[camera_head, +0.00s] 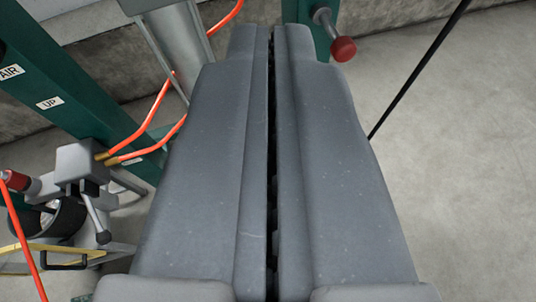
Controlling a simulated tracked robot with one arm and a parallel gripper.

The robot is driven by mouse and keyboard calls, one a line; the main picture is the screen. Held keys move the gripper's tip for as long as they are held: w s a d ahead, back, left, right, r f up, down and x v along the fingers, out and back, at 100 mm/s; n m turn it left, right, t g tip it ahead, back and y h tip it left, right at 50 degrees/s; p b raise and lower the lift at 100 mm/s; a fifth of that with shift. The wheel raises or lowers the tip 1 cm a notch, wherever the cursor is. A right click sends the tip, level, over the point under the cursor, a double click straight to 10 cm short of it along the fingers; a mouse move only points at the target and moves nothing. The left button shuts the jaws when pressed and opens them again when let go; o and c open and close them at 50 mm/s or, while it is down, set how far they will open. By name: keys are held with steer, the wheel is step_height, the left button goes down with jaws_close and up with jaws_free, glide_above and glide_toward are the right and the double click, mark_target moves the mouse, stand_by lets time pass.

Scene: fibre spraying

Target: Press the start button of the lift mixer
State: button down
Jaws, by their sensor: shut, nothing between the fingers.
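My gripper (270,38) fills the middle of the camera view, its two grey fingers side by side with only a thin dark slit between them. It is shut and empty. The fingertips lie in front of a green post (304,14) at the top. A red round knob (343,49) on a short metal stem sticks out from this post, just right of the fingertips and apart from them in the picture. A green beam (75,95) at the left carries white labels reading "AIR" and "UP". I cannot make out a part marked as the start button.
Orange hoses (150,115) run beside the green beam to a grey valve block (80,160) with a lever. A grey cylinder (178,45) stands behind. A yellow-edged part with a black handle (65,262) is at lower left. The concrete floor (460,150) at right is mostly clear, except a thin black rod.

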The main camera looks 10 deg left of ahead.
steer(key=w+f+m+g+p, duration=0.15)
steer(key=w+f, duration=0.35)
steer(key=f, duration=0.6)
steer(key=w+f+p, duration=0.2)
steer(key=w+f, duration=0.2)
steer(key=f, duration=0.8)
steer(key=s+d+f+g+h+p, duration=0.1)
steer(key=f, duration=1)
steer(key=s+d+f+g+h+p, duration=0.1)
steer(key=s+d+f, duration=0.1)
steer(key=f, duration=0.9)
steer(key=shift+s+d+h, duration=0.15)
steer(key=shift+s+h, duration=0.15)
steer(key=shift+h, duration=0.1)
steer(key=shift+w+m+p, duration=0.1)
steer(key=shift+m+p, duration=0.15)
steer(key=shift+p, duration=0.05)
steer(key=w+a+p, duration=0.2)
steer(key=w+p, duration=0.2)
steer(key=w, duration=0.4)
steer(key=shift+a, duration=0.35)
steer(key=shift+w+f, duration=0.1)
